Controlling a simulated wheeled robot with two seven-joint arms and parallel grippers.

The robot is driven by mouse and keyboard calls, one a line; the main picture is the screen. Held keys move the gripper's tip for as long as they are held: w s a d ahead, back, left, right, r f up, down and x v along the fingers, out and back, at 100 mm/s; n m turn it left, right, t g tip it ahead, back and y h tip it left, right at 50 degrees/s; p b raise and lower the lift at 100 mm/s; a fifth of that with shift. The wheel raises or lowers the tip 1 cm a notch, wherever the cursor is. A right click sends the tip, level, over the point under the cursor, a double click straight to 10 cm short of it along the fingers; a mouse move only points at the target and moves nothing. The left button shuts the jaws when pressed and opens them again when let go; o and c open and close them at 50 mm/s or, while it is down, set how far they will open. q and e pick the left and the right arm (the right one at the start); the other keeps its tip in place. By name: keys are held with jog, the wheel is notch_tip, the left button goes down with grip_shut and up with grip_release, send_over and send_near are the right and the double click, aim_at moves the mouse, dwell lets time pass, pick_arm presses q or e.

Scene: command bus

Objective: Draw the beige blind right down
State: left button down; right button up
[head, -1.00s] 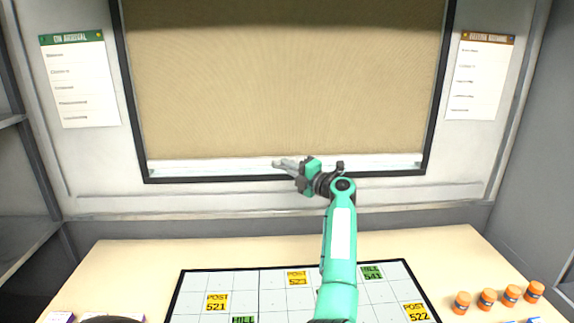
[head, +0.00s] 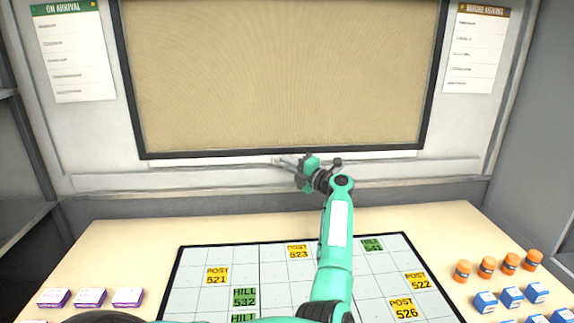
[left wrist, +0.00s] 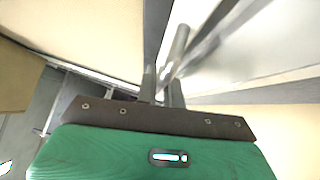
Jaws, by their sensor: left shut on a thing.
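The beige blind (head: 280,75) covers all of the window opening that shows inside the dark frame (head: 200,154). Its pale bottom bar (head: 385,155) lies along the frame's lower edge, slightly below it. My left gripper (head: 282,163) is at the middle of this bar, shut on it; the fingers hide the exact contact. In the left wrist view the fingers (left wrist: 165,75) are close together, with a pale blurred surface behind them. My right gripper is not in view.
A desk stands below, with a gridded board (head: 280,280) of yellow and green tags. Orange-capped bottles (head: 487,267) and blue boxes (head: 512,297) are at right, purple boxes (head: 90,298) at left. Notices (head: 72,50) flank the window.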

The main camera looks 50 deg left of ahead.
pick_arm(q)
jog(key=shift+f, duration=0.35)
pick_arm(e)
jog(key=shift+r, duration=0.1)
pick_arm(q)
jog(key=c, duration=1.5)
grip_release()
